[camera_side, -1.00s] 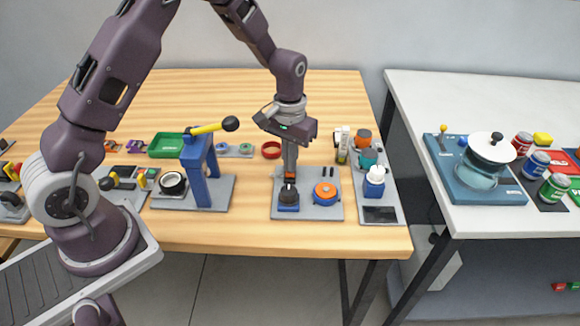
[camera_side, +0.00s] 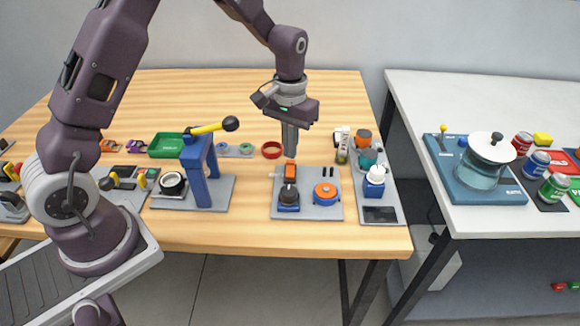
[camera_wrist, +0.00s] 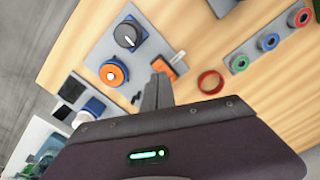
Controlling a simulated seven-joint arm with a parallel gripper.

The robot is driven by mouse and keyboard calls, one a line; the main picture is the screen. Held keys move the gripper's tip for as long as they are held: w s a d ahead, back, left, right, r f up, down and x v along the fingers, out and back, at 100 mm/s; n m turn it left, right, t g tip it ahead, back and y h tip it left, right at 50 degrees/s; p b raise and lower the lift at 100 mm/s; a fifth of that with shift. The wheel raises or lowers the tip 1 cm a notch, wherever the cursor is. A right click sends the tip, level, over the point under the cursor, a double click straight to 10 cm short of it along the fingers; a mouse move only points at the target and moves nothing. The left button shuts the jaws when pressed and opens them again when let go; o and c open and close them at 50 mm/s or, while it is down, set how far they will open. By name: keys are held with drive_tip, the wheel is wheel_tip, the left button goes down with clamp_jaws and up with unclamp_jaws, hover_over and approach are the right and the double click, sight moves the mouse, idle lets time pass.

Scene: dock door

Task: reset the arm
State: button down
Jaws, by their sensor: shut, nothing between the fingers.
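My gripper (camera_side: 289,155) is shut and empty, pointing down above the far edge of a grey plate (camera_side: 307,206). In the wrist view its fingers (camera_wrist: 158,92) are together beside an orange block (camera_wrist: 163,67). That orange block (camera_side: 291,170) stands on the plate in the side view, behind a black knob on a blue base (camera_side: 288,197). An orange round dial (camera_side: 325,192) sits to the right of the knob. The fingertips appear apart from the block and above it.
A blue press with a yellow lever (camera_side: 200,170) stands to the left. Bottles and a white-capped blue container (camera_side: 375,182) stand to the right. A red ring (camera_side: 271,150) lies behind. A second table (camera_side: 480,85) holds a glass pot (camera_side: 484,165) and cans.

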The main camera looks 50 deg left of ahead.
drive_tip(key=shift+r, duration=1)
drive_tip(key=s+d+r+m+t, duration=0.1)
drive_tip(key=s+d+r+t, duration=0.15)
drive_tip(key=s+r, duration=1.05)
drive_tip(key=s+r+m+t, duration=0.2)
drive_tip(key=s+r+t, duration=0.1)
drive_tip(key=s, duration=1)
drive_tip(key=shift+s+d+r, duration=0.35)
drive_tip(key=shift+r, duration=0.2)
